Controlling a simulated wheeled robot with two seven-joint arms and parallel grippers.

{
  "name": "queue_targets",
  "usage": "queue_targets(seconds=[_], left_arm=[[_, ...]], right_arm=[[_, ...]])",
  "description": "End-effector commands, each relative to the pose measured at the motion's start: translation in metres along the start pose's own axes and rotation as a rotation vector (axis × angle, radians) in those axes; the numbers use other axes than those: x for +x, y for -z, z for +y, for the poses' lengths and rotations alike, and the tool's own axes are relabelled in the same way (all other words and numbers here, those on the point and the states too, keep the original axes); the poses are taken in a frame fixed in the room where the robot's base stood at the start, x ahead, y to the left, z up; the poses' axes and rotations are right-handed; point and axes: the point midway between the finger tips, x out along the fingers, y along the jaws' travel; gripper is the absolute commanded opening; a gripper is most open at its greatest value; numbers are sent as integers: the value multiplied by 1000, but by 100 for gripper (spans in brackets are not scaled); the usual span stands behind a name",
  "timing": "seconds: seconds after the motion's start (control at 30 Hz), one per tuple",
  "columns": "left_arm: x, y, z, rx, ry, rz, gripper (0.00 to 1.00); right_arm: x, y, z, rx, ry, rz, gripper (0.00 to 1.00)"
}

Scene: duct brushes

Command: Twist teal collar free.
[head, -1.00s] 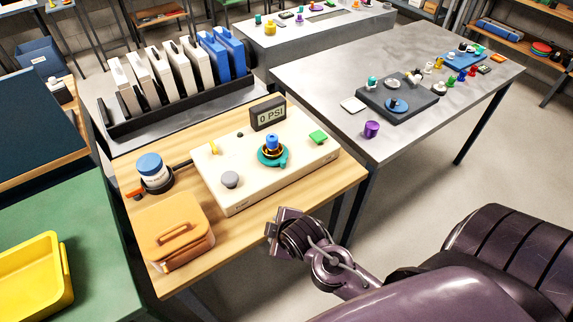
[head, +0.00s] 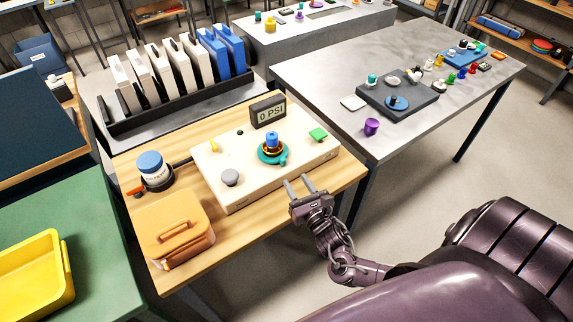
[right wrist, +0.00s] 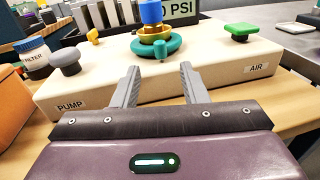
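The teal collar (head: 271,155) sits around the base of a brass fitting with a blue top (head: 272,139), on the cream panel box (head: 240,190). In the right wrist view the teal collar (right wrist: 160,48) lies ahead, with a small tab facing me. My right gripper (head: 300,186) is open and empty, in front of the box's front edge and apart from the collar. In the right wrist view its two fingers (right wrist: 160,85) stand wide apart, pointing toward the collar. My left gripper is not in view.
On the box are a grey knob (head: 230,178), a yellow lever (head: 212,145), a green button (head: 318,134) and a gauge (head: 268,111) reading 0 PSI. A filter jar (head: 153,168) and an orange case (head: 178,228) stand left. A grey table (head: 330,75) is to the right.

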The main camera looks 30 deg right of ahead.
Motion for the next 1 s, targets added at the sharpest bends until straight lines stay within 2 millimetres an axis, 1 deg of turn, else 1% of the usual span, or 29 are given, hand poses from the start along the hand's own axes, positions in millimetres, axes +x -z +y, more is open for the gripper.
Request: queue_targets(seconds=[0.07, 0.17, 0.4, 0.5, 0.6, 0.73, 0.93, 0.97, 1.0], left_arm=[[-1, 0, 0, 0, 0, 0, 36], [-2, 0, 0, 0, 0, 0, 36], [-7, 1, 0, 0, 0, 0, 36], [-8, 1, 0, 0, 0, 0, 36], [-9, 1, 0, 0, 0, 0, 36], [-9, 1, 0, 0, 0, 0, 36], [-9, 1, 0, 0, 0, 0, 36], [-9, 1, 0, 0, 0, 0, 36], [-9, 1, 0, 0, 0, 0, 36]], right_arm=[[2, -2, -2, -47, -8, -19, 40], [12, -4, -2, -58, -9, -25, 40], [50, -5, -1, -54, -8, -23, 40], [64, -4, -1, -53, -8, -22, 40], [73, -4, -1, -53, -9, -21, 40], [77, -4, 0, -52, -10, -20, 40], [78, -3, 0, -52, -10, -19, 40], [78, -3, 0, -51, -10, -19, 38], [77, -3, 0, -52, -10, -19, 33]])
